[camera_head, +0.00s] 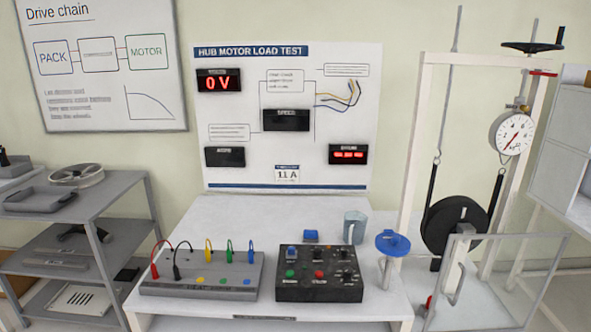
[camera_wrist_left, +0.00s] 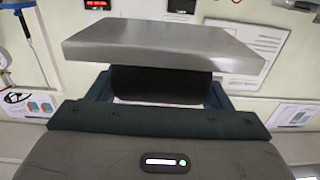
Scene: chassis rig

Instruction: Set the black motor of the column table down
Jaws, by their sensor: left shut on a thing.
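My left gripper (camera_wrist_left: 160,113) shows in the left wrist view, with its dark jaws at either side of a black block-like thing (camera_wrist_left: 160,85). It is shut on this thing, which I take to be the black motor; only part of it shows. A wide grey slab (camera_wrist_left: 160,42) lies just beyond and above it in the picture. I cannot tell whether the slab and the black thing touch. Neither gripper shows in the head view, and no column table can be made out there.
In the head view, a white bench (camera_head: 190,210) carries a grey terminal box (camera_head: 205,284), a black control box (camera_head: 320,290), and a mug (camera_head: 355,227). A white frame with a black disc (camera_head: 440,222) stands right. A grey shelf unit (camera_head: 62,212) stands left.

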